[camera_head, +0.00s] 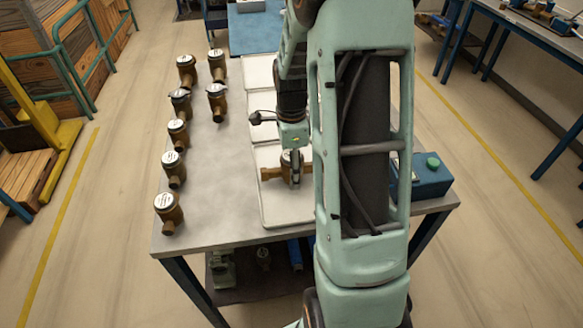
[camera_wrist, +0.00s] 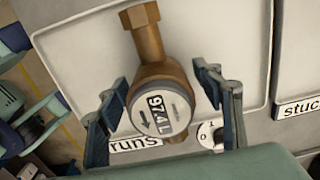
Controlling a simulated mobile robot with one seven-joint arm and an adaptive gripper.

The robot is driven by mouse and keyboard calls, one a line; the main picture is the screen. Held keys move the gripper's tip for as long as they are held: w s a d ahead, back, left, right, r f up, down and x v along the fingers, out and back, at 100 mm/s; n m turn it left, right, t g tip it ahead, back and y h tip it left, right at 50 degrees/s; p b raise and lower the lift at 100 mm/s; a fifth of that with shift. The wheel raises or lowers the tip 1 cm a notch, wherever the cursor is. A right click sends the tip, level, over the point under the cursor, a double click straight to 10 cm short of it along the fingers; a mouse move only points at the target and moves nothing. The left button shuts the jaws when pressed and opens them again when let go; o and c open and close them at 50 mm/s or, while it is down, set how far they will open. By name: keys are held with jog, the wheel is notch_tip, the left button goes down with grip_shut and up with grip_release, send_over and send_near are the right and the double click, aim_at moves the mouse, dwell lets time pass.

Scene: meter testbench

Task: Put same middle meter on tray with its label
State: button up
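A brass meter (camera_wrist: 160,72) with a round white face reading about "974 L" and an arrow lies on a pale tray (camera_wrist: 80,48). My gripper (camera_wrist: 163,82) is open, with one finger on each side of the meter; a gap shows at the right finger, and contact at the left cannot be told. In the head view the meter (camera_head: 271,173) lies on the front tray (camera_head: 290,212) under my gripper (camera_head: 293,172), partly hidden by my arm.
Several brass meters (camera_head: 173,168) stand on the left of the grey table (camera_head: 222,170). More pale trays (camera_head: 258,70) lie behind. A neighbouring tray (camera_wrist: 300,60) has a label "stuck" (camera_wrist: 298,107). A blue box with a green button (camera_head: 432,172) is at the right.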

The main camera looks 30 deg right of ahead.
jog(key=shift+w+r, duration=0.1)
jog(key=shift+r, duration=0.5)
notch_tip(320, 180, up, 11)
jog(key=shift+r, duration=0.1)
dwell(0.3)
